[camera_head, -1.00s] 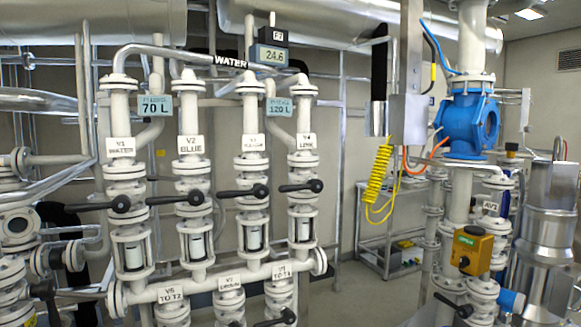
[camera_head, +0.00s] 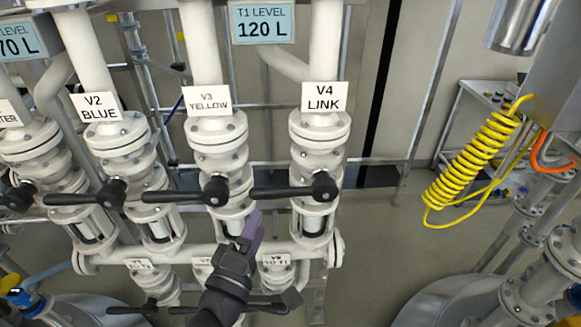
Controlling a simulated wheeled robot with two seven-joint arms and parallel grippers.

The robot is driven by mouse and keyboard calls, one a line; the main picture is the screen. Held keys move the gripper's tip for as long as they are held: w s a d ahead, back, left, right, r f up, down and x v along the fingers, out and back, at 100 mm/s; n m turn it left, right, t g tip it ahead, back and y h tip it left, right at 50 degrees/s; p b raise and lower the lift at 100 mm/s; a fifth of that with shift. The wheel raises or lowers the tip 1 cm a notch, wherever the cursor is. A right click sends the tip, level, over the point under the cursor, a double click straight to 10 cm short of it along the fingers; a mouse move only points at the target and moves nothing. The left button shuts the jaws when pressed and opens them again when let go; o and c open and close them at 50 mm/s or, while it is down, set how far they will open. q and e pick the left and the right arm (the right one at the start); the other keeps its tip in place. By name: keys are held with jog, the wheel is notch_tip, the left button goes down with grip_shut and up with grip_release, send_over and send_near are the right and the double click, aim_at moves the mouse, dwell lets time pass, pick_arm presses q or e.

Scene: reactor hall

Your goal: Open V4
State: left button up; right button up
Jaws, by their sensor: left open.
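The V4 valve (camera_head: 319,132) is a white flanged valve under the label "V4 LINK" (camera_head: 325,97), right of centre. Its black lever handle (camera_head: 285,192) lies about level and points left from a round hub at the valve. My left gripper (camera_head: 254,226) has purple fingers and comes up from the bottom of the picture. It is open, appears empty, and shows below and left of the V4 handle, in front of the sight glass under V3. I see no contact with the handle; the depth between them is hard to tell. My right gripper is not in view.
A lower labelled valve row (camera_head: 276,260) sits beneath. A yellow coiled hose (camera_head: 472,158) hangs at right. Open floor shows between.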

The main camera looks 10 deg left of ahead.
aim_at(270, 198)
pick_arm(q)
jog(key=p+x, duration=0.1)
jog(key=x, duration=0.7)
jog(key=shift+r, duration=0.15)
jog(key=shift+w, duration=0.1)
grip_shut()
dwell(1.0)
